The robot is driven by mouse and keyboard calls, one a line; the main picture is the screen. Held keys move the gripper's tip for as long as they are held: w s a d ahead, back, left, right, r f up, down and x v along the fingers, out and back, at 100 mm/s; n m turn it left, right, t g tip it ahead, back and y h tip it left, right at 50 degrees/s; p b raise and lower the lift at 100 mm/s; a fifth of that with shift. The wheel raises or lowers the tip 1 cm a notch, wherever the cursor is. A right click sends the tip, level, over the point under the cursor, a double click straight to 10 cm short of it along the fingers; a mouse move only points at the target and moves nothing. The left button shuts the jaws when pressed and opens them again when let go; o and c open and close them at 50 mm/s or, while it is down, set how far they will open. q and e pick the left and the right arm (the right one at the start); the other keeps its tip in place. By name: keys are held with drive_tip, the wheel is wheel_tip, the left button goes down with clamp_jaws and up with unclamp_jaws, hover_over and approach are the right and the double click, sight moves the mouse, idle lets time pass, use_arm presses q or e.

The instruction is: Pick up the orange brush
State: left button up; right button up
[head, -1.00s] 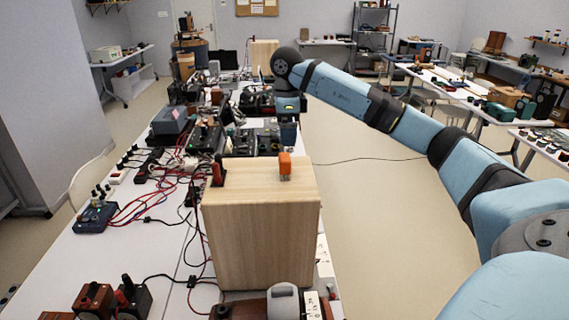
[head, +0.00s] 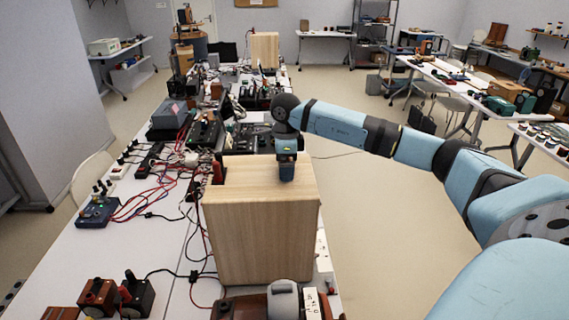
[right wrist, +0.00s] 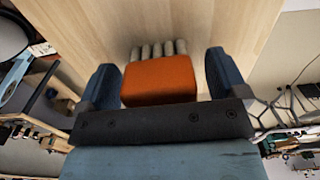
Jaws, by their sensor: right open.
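The orange brush (right wrist: 160,80) sits on top of the wooden speaker box (head: 262,240). In the right wrist view it lies between my two blue fingers, with its pale bristles toward the wood. My right gripper (right wrist: 161,68) is open, one finger on each side of the brush, with gaps visible between fingers and brush. My left gripper is not in view.
A red device (head: 219,171) stands at the box top's left edge. Left of the box, the long table holds cables, a blue unit (head: 97,212) and several electronic devices. Dark red boxes (head: 97,298) stand at the front left. Open floor is to the right.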

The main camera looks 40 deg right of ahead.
drive_tip(key=c, duration=1)
drive_tip(key=shift+r, duration=0.1)
wheel_tip(320, 180, up, 20)
drive_tip(key=b, duration=0.1)
drive_tip(key=shift+o, duration=0.3)
